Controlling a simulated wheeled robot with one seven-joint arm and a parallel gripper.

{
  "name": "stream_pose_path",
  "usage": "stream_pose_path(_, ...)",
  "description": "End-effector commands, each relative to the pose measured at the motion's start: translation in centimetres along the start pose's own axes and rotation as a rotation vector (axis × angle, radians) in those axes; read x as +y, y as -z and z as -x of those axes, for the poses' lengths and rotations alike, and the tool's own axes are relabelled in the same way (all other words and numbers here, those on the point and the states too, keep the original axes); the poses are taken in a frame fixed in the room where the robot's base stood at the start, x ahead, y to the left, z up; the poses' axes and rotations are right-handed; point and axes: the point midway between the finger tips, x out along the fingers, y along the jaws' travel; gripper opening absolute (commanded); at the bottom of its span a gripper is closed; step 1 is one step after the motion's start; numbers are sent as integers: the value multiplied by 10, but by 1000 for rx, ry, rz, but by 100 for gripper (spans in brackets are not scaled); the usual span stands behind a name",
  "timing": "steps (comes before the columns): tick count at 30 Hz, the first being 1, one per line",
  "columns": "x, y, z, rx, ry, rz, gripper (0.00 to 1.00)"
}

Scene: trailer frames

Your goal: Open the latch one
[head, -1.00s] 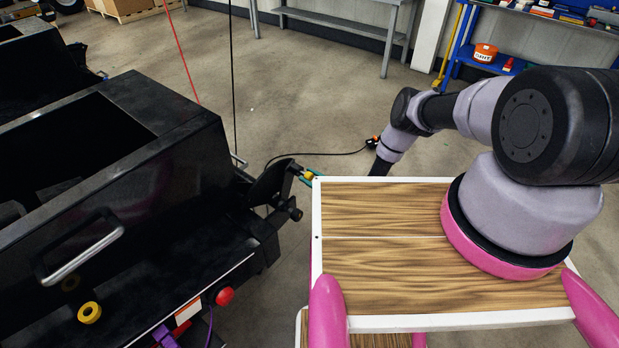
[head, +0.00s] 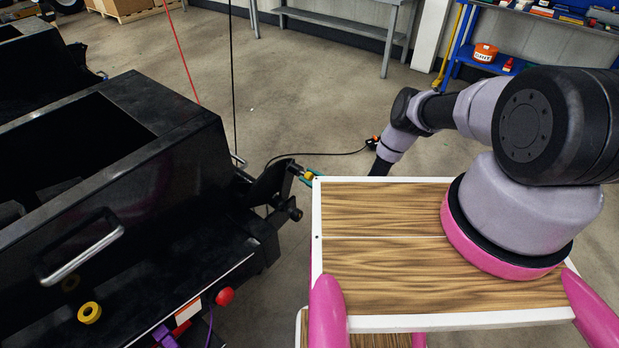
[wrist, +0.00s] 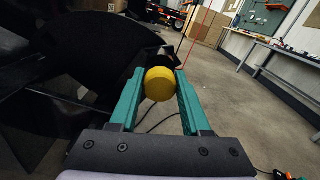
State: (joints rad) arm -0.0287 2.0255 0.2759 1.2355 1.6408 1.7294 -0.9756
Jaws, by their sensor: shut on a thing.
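In the wrist view, my gripper (wrist: 159,78) has its two teal fingers closed on the sides of a yellow round knob (wrist: 160,86). Dark parts of the trailer fill the left of that view, with a rounded black plate (wrist: 90,50) beside the knob. In the head view, the black trailer (head: 190,190) stands at the left. My gripper (head: 302,173) shows small at the trailer's right end, beside the black plate (head: 268,184) and partly hidden. Which part is the latch itself is too dark to tell.
A second yellow ring (head: 89,313), a metal handle (head: 82,254) and a red knob (head: 225,296) are on the trailer. A red cable and a black cable hang behind it. Grey benches and a blue shelf (head: 468,60) stand at the back. The floor between is mostly clear.

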Motion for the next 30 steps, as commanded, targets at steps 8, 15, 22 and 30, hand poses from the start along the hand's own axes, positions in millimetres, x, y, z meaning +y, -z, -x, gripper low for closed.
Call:
stream_pose_path(8,-3,2,18,4,5,-2,0)
stream_pose_path(15,-1,1,42,2,2,1,0)
stream_pose_path(22,-1,1,42,2,2,1,76)
stream_pose_path(30,0,1,41,1,1,0,76)
